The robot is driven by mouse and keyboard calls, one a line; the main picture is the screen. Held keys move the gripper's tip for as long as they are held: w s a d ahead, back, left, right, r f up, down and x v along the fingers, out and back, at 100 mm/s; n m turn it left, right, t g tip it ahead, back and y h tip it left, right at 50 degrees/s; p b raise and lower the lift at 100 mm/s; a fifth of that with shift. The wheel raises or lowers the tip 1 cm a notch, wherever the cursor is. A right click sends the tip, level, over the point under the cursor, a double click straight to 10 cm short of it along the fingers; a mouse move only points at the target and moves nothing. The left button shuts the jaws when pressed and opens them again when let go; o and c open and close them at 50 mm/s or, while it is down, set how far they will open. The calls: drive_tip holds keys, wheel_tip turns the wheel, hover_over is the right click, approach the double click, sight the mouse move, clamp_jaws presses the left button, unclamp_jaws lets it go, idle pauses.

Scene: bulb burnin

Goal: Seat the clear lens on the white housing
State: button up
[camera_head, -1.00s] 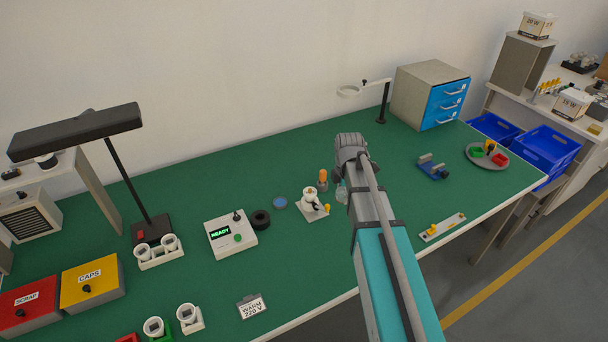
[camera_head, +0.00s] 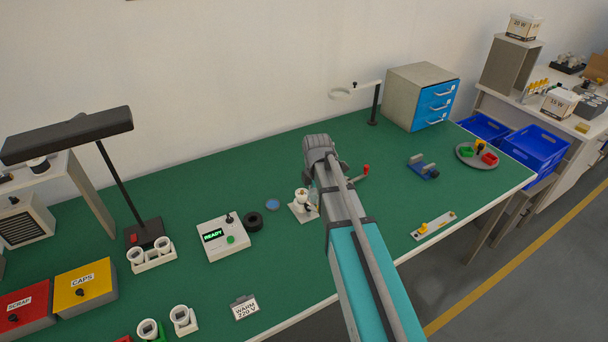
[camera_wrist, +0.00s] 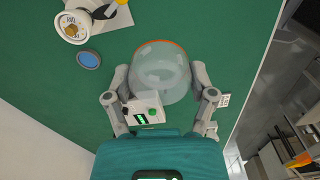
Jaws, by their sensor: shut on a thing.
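The clear lens (camera_wrist: 160,72), a see-through dome with an orange rim, is between the fingers of my gripper (camera_wrist: 160,84) in the wrist view. My gripper is shut on it, above the green bench. The white housing (camera_wrist: 70,27) stands at the upper left in the wrist view, apart from the lens, with a tan piece inside its open top. In the head view the housing (camera_head: 301,196) stands upright on a pale base plate, just left of my arm. My arm hides most of the gripper and lens there.
A blue disc (camera_wrist: 89,60) lies beside the housing. Left of it are a black ring (camera_head: 253,221) and a tester (camera_head: 222,237) reading READY. A red-tipped tool (camera_head: 362,172) lies right of my arm. A magnifier stand (camera_head: 374,105) rises behind.

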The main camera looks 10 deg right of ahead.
drive_tip(key=b, duration=0.3)
hover_over(302, 191)
wheel_tip(302, 191, down, 3)
drive_tip(key=shift+w+r, duration=0.1)
drive_tip(key=shift+w, duration=0.05)
drive_tip(key=shift+f+b, duration=2.8)
drive_tip(key=shift+f, duration=0.15)
drive_tip(key=shift+f+b, duration=0.6)
idle(0.7)
drive_tip(key=o, duration=0.7)
drive_tip(key=shift+c, duration=0.2)
